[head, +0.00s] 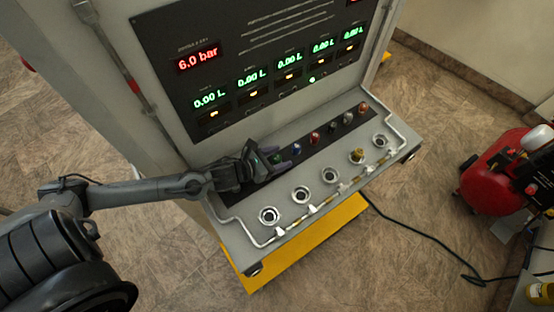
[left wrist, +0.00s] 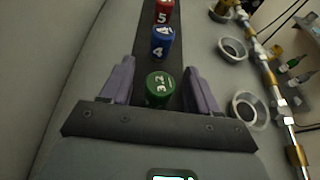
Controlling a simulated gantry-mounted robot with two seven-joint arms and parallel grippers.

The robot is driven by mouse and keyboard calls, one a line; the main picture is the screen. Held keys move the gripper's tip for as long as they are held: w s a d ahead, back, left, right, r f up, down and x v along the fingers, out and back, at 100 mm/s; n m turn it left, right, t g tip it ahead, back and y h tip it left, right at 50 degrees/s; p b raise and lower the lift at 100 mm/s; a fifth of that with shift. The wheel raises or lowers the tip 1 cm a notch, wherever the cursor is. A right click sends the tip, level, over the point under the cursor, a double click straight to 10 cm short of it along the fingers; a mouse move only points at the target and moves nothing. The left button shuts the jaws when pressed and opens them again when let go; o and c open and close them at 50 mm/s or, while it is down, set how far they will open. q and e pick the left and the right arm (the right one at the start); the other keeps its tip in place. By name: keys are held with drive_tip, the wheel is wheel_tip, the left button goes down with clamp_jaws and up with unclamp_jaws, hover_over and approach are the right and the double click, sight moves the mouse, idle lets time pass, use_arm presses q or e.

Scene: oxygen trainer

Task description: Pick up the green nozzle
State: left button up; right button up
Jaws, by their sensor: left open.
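The green nozzle (left wrist: 159,88), marked 3.2, stands upright on a dark strip in the left wrist view. It shows as a small green spot beside my gripper in the head view (head: 278,158). My left gripper (left wrist: 160,80) is open, with one purple-grey finger on each side of the green nozzle and visible gaps between them. In the head view my left gripper (head: 282,160) is over the near left end of the nozzle row. My right gripper is not in view.
A blue nozzle (left wrist: 162,42) marked 4 and a red nozzle (left wrist: 165,12) marked 5 stand beyond the green one. More nozzles continue along the strip. Several ring-shaped sockets (head: 269,215) run along the front shelf, one holding a brass fitting (head: 357,155). A rail (head: 325,202) edges the shelf.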

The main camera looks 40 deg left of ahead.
use_arm(q)
drive_tip(key=shift+x, duration=1)
drive_tip(key=shift+c, duration=0.4)
drive_tip(key=c, duration=1)
drive_tip(key=shift+r, duration=0.15)
